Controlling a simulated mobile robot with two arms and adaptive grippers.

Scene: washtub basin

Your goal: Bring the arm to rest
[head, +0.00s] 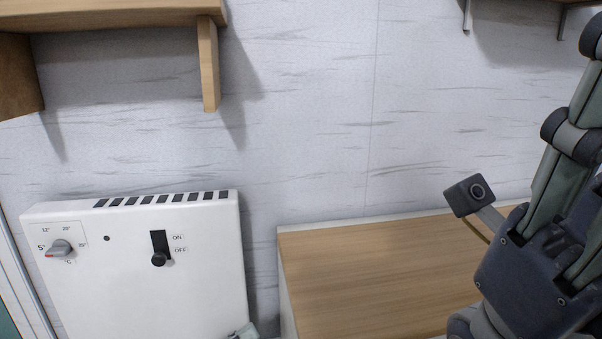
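My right gripper (560,190) fills the right side of the head view, close to the camera and pointing up. Its dark body, grey-green finger links and a small side-mounted camera (475,195) show. The right edge cuts off part of its fingers, so their opening cannot be judged. It appears in front of the wooden top, with no object visible in it. A small grey-green piece (244,332) at the bottom edge looks like a tip of my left gripper, by the heater's lower right corner. The rest of it is out of view.
A white wall heater (140,275) with a temperature dial (60,249) and an ON/OFF switch (160,250), its lever down by OFF, is at lower left. A wooden-topped unit (370,275) stands right of it. A wooden shelf (110,15) is above left. The wall between is clear.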

